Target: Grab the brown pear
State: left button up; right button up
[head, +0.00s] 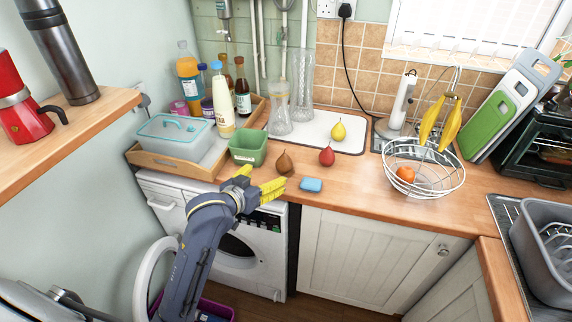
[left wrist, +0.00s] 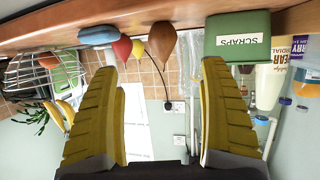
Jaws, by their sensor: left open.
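The brown pear (head: 284,163) stands upright on the wooden counter near its front edge. It also shows in the left wrist view (left wrist: 162,42), which is upside down, beyond the fingertips and between their lines. My left gripper (head: 266,176) is open and empty at the front edge of the counter. Its yellow fingers point toward the pear, and the pear looks clear of them. Both fingers show in the left wrist view (left wrist: 165,75). My right gripper is in neither view.
A green scraps tub (head: 248,148) stands left of the pear. A red pear (head: 327,157) and a blue sponge (head: 311,185) lie to its right. A yellow pear (head: 339,131) is behind on a white tray (head: 310,124). A wire fruit basket (head: 424,170) stands further right.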

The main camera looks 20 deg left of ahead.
aim_at(281, 166)
pick_arm(q)
jog(key=x, duration=0.9)
jog(key=shift+w, duration=0.15)
jog(key=shift+a+f+x, duration=0.1)
jog(key=shift+x, duration=1.15)
jog(key=shift+a+f+x, duration=0.15)
jog(key=shift+x, duration=1.1)
jog(key=c, duration=1.6)
jog(key=shift+o, duration=0.2)
jog(key=shift+r, duration=0.15)
